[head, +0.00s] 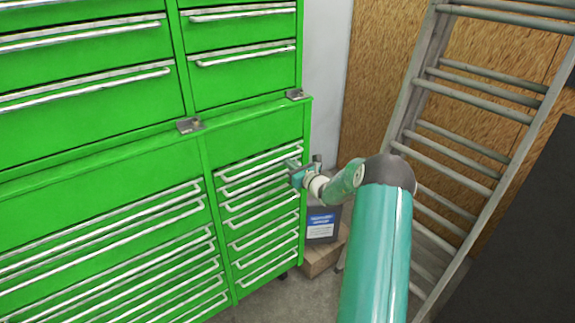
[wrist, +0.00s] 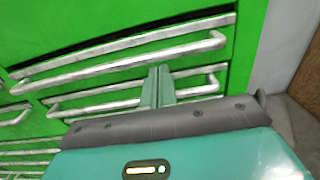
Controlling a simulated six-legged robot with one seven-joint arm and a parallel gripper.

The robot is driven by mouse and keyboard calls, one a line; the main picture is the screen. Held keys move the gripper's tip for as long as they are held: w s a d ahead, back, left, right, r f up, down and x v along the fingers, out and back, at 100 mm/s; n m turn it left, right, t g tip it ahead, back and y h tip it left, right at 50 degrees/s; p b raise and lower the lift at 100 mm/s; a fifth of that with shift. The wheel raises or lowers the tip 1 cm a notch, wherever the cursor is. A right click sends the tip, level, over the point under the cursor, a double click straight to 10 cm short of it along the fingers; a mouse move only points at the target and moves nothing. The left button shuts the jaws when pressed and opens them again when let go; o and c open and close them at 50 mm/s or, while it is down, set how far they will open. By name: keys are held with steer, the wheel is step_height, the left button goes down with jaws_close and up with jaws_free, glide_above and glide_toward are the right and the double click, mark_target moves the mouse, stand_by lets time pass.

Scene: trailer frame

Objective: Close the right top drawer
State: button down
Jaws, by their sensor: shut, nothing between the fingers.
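The green tool cabinet has a lower right column of drawers with silver bar handles. The top drawer of this column (head: 250,162) is partly hidden at its right end by my gripper (head: 294,168). In the wrist view the upper handle (wrist: 120,62) runs across the picture, with a silver edge strip above it. My gripper (wrist: 158,72) shows there with its two green fingers together and nothing between them. The fingertips overlap the drawer front just below the upper handle; I cannot tell whether they touch it. How far the drawer stands out is not clear.
Upper drawers (head: 240,58) and wide left drawers (head: 110,240) surround the column. A metal ladder (head: 470,88) leans against the wooden wall at right.

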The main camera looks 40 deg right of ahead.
steer(key=s, duration=1)
steer(key=shift+d, duration=0.35)
steer(key=shift+r, duration=0.1)
steer(key=s+a+r+n+g+y, duration=0.2)
steer(key=a+r+n+g+y, duration=0.15)
steer(key=a+n, duration=0.45)
steer(key=s+a+r+n+g+y, duration=0.1)
steer(key=a+r+n+g+y, duration=0.25)
steer(key=a, duration=0.85)
steer(key=s+a+r+n+g+y, duration=0.1)
steer(key=s+a+r+n+g, duration=0.1)
steer(key=a+r+n, duration=0.6)
steer(key=s+a+n+g+h, duration=0.3)
steer(key=s+a+n+g, duration=0.3)
steer(key=s+a, duration=0.65)
steer(key=s+d+r+n+t+h, duration=0.2)
steer(key=s+n+h, duration=0.3)
steer(key=s+n, duration=0.5)
steer(key=shift+s+r+t+h, duration=0.3)
steer(key=shift+s+r, duration=0.05)
steer(key=shift+s, duration=1.5)
